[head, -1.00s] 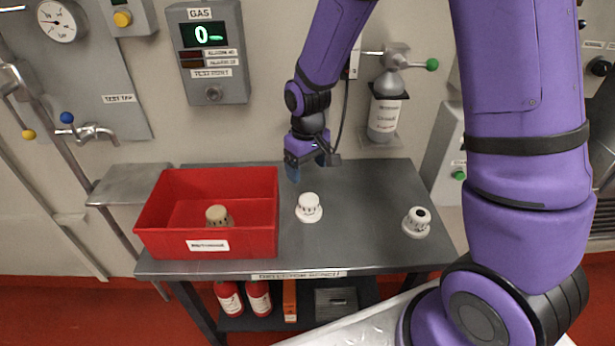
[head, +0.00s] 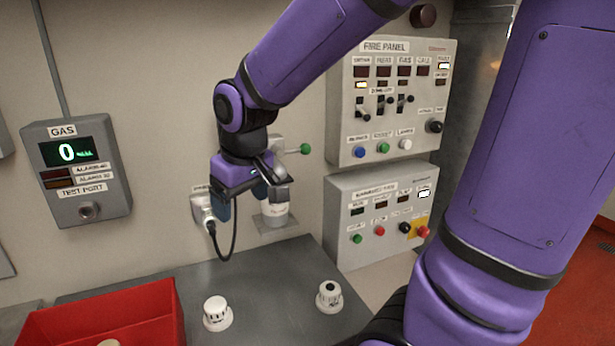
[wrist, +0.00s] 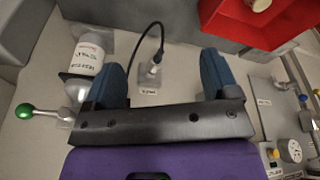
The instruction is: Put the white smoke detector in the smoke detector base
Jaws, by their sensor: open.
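A white smoke detector (head: 217,313) stands on the grey bench, right of the red bin. A second white round unit (head: 329,296) with a dark top opening stands farther right. I cannot tell for certain whether either is the smoke detector base. My gripper (head: 241,199) is open and empty, above the back of the bench near the wall. It hides part of a grey-white cylinder behind it. In the wrist view my gripper (wrist: 163,72) has blue fingers apart, with only a wall socket and cable seen between them.
A red bin (head: 150,308) holds a beige detector (head: 108,343). A wall socket (head: 206,208) with a black cable and a cylinder (head: 275,213) with a green-knobbed valve are close to the gripper. The fire panel (head: 345,100) is on the right. The bench (head: 270,275) between the units is clear.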

